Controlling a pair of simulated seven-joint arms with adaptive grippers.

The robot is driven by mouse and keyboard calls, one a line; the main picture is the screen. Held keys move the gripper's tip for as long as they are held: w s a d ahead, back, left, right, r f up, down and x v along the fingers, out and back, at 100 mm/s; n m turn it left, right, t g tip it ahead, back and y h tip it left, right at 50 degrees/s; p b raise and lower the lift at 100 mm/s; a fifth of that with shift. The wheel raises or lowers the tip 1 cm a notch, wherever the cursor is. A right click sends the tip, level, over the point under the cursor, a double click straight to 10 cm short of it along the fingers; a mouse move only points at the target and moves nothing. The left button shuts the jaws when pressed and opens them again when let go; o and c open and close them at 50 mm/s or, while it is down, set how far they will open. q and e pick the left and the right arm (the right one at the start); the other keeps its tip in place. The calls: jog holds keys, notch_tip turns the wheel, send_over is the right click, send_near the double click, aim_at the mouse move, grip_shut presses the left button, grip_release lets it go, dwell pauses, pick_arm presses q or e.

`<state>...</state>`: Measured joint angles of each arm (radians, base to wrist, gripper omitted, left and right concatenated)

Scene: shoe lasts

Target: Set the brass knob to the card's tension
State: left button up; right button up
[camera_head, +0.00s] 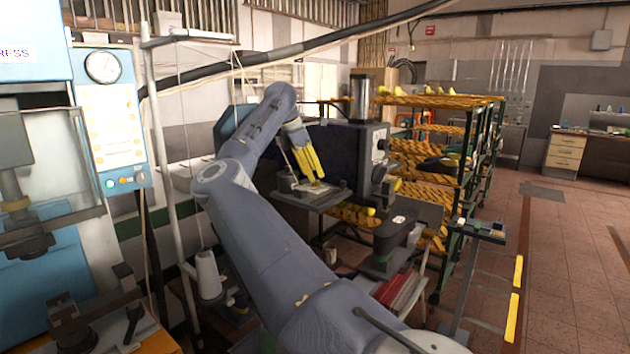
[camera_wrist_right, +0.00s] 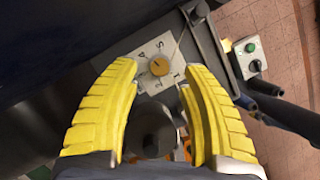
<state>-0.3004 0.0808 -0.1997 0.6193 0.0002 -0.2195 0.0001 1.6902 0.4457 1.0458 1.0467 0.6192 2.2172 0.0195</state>
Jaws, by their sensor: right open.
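The brass knob (camera_wrist_right: 159,67) is round and sits on a white dial plate (camera_wrist_right: 146,52) with dark marks around it, too small to read surely. I cannot tell where the knob points. My right gripper (camera_wrist_right: 158,72) is open in the wrist view, with its yellow ribbed fingers on either side of the knob. No contact shows, and the height gap is unclear. In the head view, the right gripper (camera_head: 312,178) hangs fingers-down over a small grey shelf (camera_head: 318,200) bearing a pale plate. I cannot make out the tension card. My left gripper is not in view.
A dark machine (camera_head: 366,150) stands behind the shelf. A control box (camera_wrist_right: 250,57) with a green button is right of the dial in the wrist view. A rack of yellow lasts (camera_head: 440,100) stands at the right, and a blue press (camera_head: 30,75) at the left.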

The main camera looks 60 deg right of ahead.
jog(key=v, duration=0.8)
jog(key=shift+r, duration=0.25)
